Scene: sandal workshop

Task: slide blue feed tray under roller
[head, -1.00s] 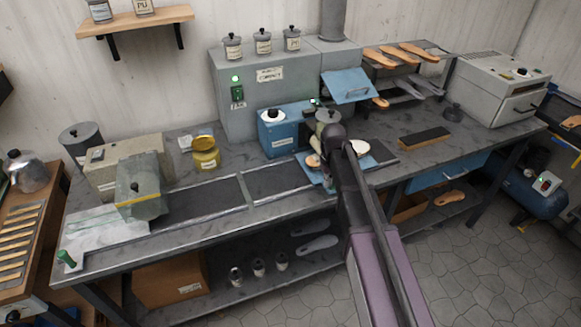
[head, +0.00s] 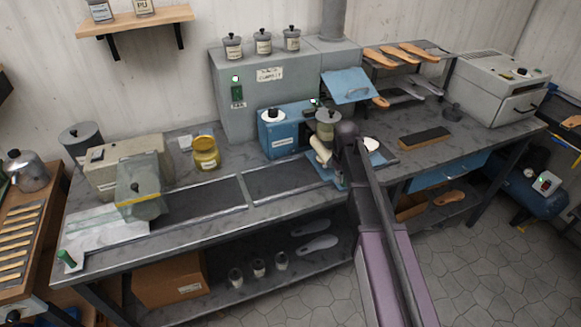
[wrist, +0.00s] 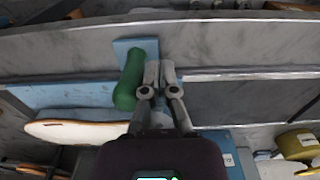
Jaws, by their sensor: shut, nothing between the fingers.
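The blue feed tray (head: 318,167) lies flat on the bench in front of the blue roller machine (head: 280,138). It also shows in the wrist view (wrist: 60,95). A pale sole (wrist: 75,131) lies on or against it, and its light end shows in the head view (head: 371,144). A green handle (wrist: 129,82) stands at the tray's bench-front side. My gripper (wrist: 160,68) is shut and empty, close beside the handle; I cannot tell whether they touch. A cream cylinder, likely the roller (head: 320,149), shows left of my arm. My arm hides part of the tray.
A yellow jar (head: 206,153) stands left of the blue machine. A dark block with a wooden base (head: 425,138) lies to the right. A metal rail (wrist: 245,73) runs along the bench front. The dark strip at left (head: 200,205) is clear.

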